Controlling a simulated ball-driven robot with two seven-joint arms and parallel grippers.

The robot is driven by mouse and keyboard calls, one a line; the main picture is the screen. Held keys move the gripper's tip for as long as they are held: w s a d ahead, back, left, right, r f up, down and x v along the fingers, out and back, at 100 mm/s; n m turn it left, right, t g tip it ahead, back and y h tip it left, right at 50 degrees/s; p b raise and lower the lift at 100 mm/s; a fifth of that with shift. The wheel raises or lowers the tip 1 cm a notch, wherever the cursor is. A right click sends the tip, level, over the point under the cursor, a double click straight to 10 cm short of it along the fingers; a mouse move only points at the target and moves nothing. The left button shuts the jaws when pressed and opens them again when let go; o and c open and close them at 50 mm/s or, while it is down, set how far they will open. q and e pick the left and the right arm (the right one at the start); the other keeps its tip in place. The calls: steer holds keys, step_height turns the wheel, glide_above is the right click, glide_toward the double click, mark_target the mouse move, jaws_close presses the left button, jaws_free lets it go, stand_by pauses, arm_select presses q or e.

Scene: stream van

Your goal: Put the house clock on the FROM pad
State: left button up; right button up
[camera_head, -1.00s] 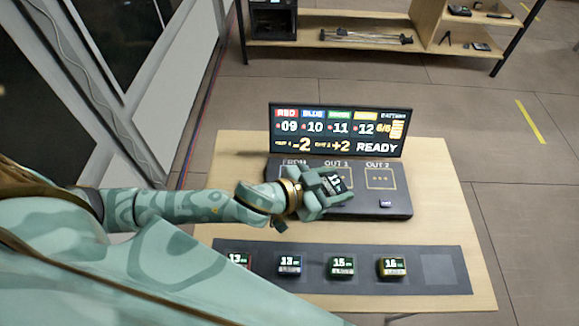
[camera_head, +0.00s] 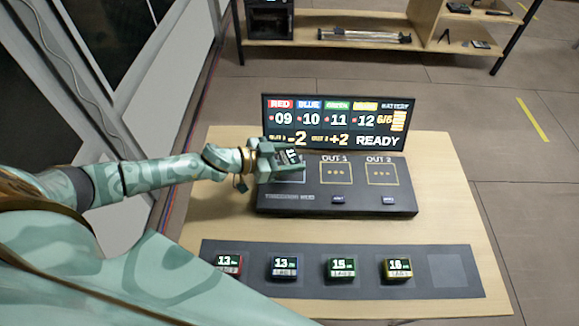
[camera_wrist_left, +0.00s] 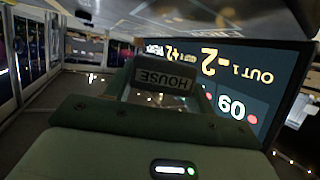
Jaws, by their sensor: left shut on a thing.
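My left gripper (camera_head: 279,158) is shut on the house clock (camera_head: 290,157), a small dark block with a lit face. In the left wrist view the clock (camera_wrist_left: 163,79) shows a grey label reading HOUSE, upside down. The gripper and clock are over the left end of the black console (camera_head: 300,199). The FROM pad (camera_head: 291,181) is there, left of OUT 1, and mostly hidden by the gripper; its name cannot be read. I cannot tell whether the clock touches it. My right gripper is not in view.
The lit display (camera_head: 335,122) stands right behind the pads and close to the gripper. The OUT 1 pad (camera_head: 336,172) and OUT 2 pad (camera_head: 382,172) are empty. A dark mat (camera_head: 447,272) in front holds several coloured clocks and one bare square at the right.

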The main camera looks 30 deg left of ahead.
arm_select(q)
steer(key=f+b, duration=0.1)
steer(key=f, duration=0.1)
steer(key=f+b, duration=0.1)
steer(key=f, duration=0.1)
steer(key=shift+w+a, duration=0.15)
steer(key=shift+a, duration=0.05)
steer(key=shift+r, duration=0.2)
steer(key=shift+f, duration=0.15)
steer(key=o, duration=1)
steer(key=shift+o, duration=0.2)
steer(key=shift+a+r, duration=0.15)
steer(key=shift+r, duration=0.1)
steer(key=p+v, duration=0.3)
steer(key=v, duration=0.8)
steer(key=shift+s, duration=0.4)
